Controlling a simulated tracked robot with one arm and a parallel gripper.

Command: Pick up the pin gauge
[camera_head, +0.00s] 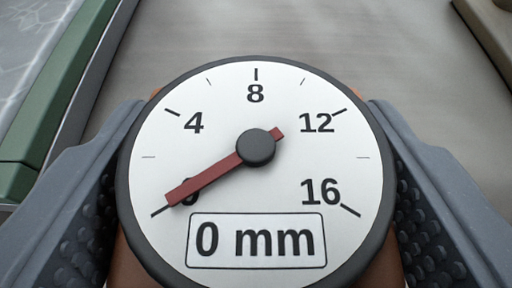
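The pin gauge (300,170) fills the middle of the view, its round white dial facing me. The dial has a dark rim, a scale from 0 to 16, and a red needle lying near 0. A box on the dial reads "0 mm". Brown parts of its body show behind the rim at both sides. My gripper (257,108) has one grey finger on each side of the gauge, with dark studded pads against its body. It appears shut on the gauge. The dial hides the gauge's lower body and any pin.
A grey, streaked flat surface (330,35) lies behind the gauge and looks clear. A green-edged structure (55,85) with a pale panel stands at the left. A beige object (490,35) is cut off at the top right corner.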

